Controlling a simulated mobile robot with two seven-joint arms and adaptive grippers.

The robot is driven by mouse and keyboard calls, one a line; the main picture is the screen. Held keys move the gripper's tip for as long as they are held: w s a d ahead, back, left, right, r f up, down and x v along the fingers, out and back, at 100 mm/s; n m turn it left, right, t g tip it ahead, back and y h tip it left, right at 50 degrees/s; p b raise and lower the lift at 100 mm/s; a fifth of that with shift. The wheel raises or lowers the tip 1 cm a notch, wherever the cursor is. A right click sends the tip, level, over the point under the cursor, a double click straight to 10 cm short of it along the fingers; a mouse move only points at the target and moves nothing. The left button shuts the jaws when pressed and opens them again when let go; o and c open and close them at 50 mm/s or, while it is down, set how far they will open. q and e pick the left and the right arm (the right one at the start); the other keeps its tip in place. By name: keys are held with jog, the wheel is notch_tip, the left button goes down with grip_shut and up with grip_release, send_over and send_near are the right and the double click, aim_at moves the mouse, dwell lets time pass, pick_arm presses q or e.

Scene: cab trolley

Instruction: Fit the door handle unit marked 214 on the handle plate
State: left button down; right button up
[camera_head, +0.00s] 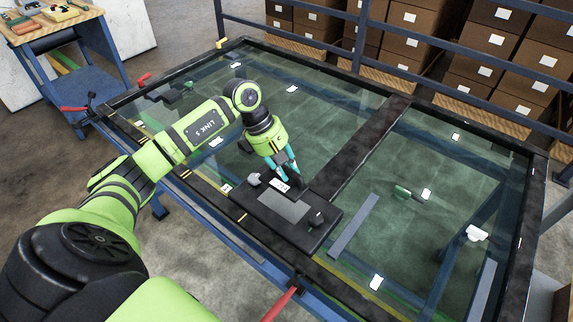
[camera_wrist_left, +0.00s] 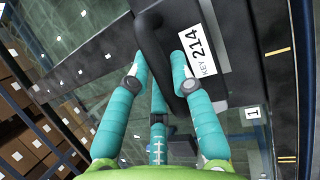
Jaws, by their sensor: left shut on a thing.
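The door handle unit marked 214 (camera_head: 281,186) is dark with a white label; in the left wrist view its black bar (camera_wrist_left: 153,38) and the label "KEY 214" (camera_wrist_left: 201,50) show clearly. My left gripper (camera_head: 286,170), with teal fingers, is shut on the unit's bar; the fingers also show in the left wrist view (camera_wrist_left: 160,70). The unit is at the upper end of a dark plate (camera_head: 318,228), probably the handle plate, with a grey rectangle on it. I cannot tell whether the unit touches the plate. My right gripper is not in view.
A large dark-framed glass panel (camera_head: 340,130) lies flat on a blue trolley. A dark crossbar (camera_head: 360,150) divides it. Shelved boxes stand behind; a tool bench stands at upper left.

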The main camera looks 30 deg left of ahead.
aim_at(286, 186)
pick_arm(q)
jog(key=shift+f+b, duration=0.55)
jog(key=shift+f, duration=0.75)
jog(key=shift+f+b, duration=0.6)
jog(key=shift+f, duration=0.55)
jog(key=shift+f+b, duration=1.25)
jog(key=shift+f, duration=0.05)
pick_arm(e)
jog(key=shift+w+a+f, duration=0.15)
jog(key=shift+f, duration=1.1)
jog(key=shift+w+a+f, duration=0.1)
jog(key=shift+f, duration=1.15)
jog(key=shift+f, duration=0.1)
pick_arm(q)
jog(key=c, duration=1)
grip_release()
jog(key=shift+f, duration=0.1)
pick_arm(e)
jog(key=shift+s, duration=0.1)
pick_arm(q)
jog(key=v, duration=1.2)
